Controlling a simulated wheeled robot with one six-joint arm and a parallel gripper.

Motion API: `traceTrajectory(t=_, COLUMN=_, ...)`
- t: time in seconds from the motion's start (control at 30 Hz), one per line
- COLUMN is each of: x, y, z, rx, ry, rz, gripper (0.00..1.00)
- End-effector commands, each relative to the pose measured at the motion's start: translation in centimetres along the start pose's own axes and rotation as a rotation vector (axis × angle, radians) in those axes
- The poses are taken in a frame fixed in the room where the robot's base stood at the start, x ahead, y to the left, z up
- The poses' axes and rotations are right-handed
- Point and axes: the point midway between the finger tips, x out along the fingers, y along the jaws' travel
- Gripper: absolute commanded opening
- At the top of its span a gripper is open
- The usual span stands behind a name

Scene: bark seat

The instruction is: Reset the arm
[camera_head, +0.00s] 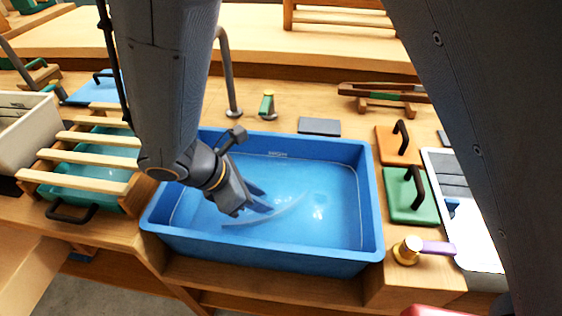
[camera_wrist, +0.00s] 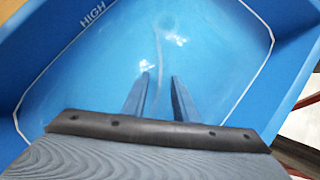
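My arm reaches down from the top of the head view into a blue basin (camera_head: 365,205). My gripper (camera_head: 268,199) is inside the basin, left of its middle, pointing down and to the right. In the wrist view my gripper (camera_wrist: 160,80) shows two blue-looking fingers with a clear gap and nothing between them. The basin (camera_wrist: 285,75) fills most of that view, with a white line and the word HIGH on its inner wall. It seems to hold clear water. A curved streak shows by the fingers; I cannot tell what it is.
A wooden rack (camera_head: 85,155) stands left of the basin. A grey faucet (camera_head: 228,75) rises behind it. To the right are an orange block (camera_head: 390,147) and a green block (camera_head: 408,205) with handles, a brass-and-purple piece (camera_head: 408,250) and a white tray (camera_head: 475,235).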

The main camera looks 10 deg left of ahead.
Motion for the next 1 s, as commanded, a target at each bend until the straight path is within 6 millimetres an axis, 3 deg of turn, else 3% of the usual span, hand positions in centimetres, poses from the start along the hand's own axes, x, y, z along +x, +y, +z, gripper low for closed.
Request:
traceTrajectory(t=0.23, x=-3.8, y=0.0, z=0.0, rx=0.000, ry=0.001, rz=0.002, gripper=0.26)
traceTrajectory(t=0.37, x=-4.6, y=0.0, z=0.3, rx=0.012, ry=0.004, rz=-0.004, gripper=0.26)
traceTrajectory(t=0.47, x=-4.4, y=-0.3, z=1.9, rx=0.076, ry=0.022, rz=-0.032, gripper=0.26)
traceTrajectory(t=0.67, x=-2.9, y=-2.4, z=8.9, rx=0.397, ry=0.104, rz=-0.158, gripper=0.26)
traceTrajectory(t=1.0, x=-0.9, y=-8.9, z=19.9, rx=1.075, ry=0.229, rz=-0.382, gripper=0.26)
